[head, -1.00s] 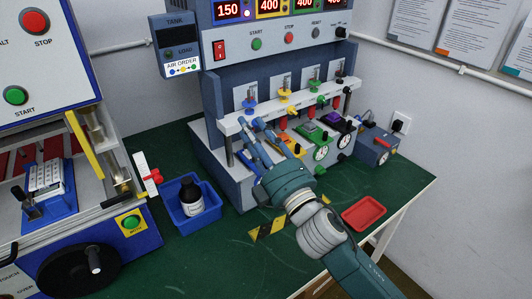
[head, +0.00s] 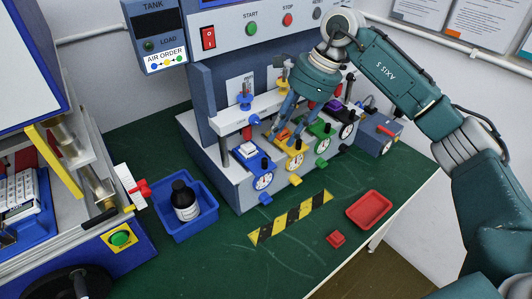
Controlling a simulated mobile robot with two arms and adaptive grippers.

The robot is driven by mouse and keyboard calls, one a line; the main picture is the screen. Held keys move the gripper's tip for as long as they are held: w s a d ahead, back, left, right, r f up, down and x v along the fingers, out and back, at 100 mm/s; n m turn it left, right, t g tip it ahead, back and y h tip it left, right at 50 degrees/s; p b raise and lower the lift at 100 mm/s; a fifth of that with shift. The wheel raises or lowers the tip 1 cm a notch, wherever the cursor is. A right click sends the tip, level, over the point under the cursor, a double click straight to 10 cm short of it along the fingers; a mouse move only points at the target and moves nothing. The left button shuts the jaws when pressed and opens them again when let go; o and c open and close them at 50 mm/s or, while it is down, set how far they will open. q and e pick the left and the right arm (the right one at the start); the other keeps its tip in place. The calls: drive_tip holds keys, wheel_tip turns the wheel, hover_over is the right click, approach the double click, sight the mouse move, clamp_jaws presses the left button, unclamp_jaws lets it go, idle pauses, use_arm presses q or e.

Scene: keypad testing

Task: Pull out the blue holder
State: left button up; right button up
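The blue holder (head: 245,163) is at the left end of the row of holders on the test machine, with a white keypad piece (head: 248,150) on it and a round gauge (head: 263,182) at its front. My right gripper (head: 284,133) reaches down from the upper right, to the right of the blue holder. Its two fingers are apart over the yellow holder (head: 293,160), near an orange piece; I cannot tell whether they touch it. The green holder (head: 322,146) is further right. My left gripper is not in view.
A blue bin (head: 168,222) with a dark bottle (head: 184,203) stands left of the machine. A striped strip (head: 291,217), a small red piece (head: 336,239) and a red tray (head: 369,209) lie in front. The green tabletop (head: 225,260) is otherwise clear there.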

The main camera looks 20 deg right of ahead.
drive_tip(key=p, duration=0.2)
hover_over(268, 168)
wheel_tip(268, 168, down, 8)
drive_tip(key=shift+s+d, duration=0.1)
drive_tip(key=shift+f, duration=0.6)
drive_tip(key=shift+a+r, duration=0.1)
drive_tip(key=shift+a, duration=0.1)
clamp_jaws()
